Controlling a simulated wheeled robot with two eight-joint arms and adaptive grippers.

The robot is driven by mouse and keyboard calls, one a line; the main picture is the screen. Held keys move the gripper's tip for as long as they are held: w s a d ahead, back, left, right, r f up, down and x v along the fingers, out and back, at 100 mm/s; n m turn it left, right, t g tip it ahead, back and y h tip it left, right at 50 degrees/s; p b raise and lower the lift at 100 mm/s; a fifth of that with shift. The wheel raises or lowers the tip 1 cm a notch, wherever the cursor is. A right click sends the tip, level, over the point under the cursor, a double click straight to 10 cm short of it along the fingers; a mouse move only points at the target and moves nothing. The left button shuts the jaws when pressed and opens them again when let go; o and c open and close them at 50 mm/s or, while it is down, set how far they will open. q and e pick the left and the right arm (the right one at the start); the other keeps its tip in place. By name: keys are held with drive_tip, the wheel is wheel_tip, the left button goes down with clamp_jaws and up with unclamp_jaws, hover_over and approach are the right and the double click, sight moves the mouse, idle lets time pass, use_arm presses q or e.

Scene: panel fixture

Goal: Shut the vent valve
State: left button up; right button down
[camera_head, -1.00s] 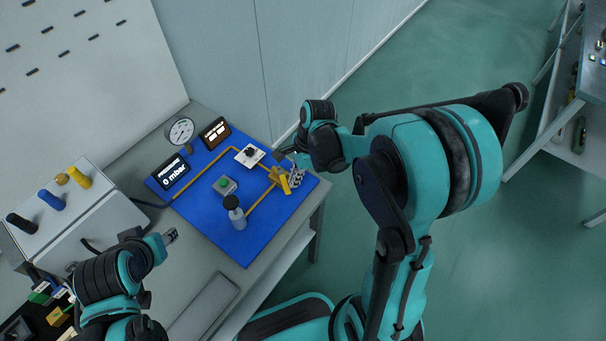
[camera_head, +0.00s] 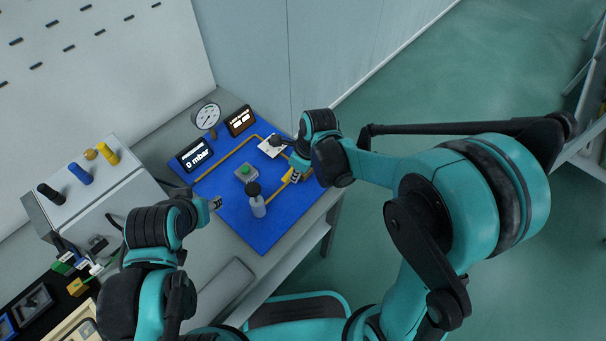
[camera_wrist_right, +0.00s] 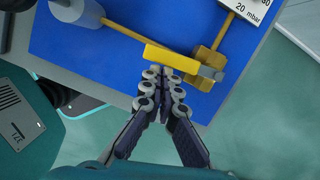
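The vent valve shows in the right wrist view as a yellow lever (camera_wrist_right: 172,58) lying crosswise over a brass valve body (camera_wrist_right: 205,66) on the blue panel (camera_wrist_right: 95,45). In the head view the yellow lever (camera_head: 288,174) is partly hidden by my right gripper (camera_head: 290,160). In the right wrist view my right gripper (camera_wrist_right: 160,75) has its fingertips together, right at the lever's near side; whether they touch it I cannot tell. The lever is not between the fingers. My left gripper (camera_head: 214,203) hovers by the panel's left edge, its fingers too small to judge.
The panel also carries a green button (camera_head: 246,172), a black-topped grey cylinder (camera_head: 257,204), a white dial plate (camera_head: 272,146) and a display reading 0 mbar (camera_head: 196,155). A round gauge (camera_head: 207,116) stands behind. A grey box with coloured knobs (camera_head: 95,190) is at left.

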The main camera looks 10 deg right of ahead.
drive_tip(key=shift+w+a, duration=0.2)
drive_tip(key=shift+a, duration=0.15)
idle(0.5)
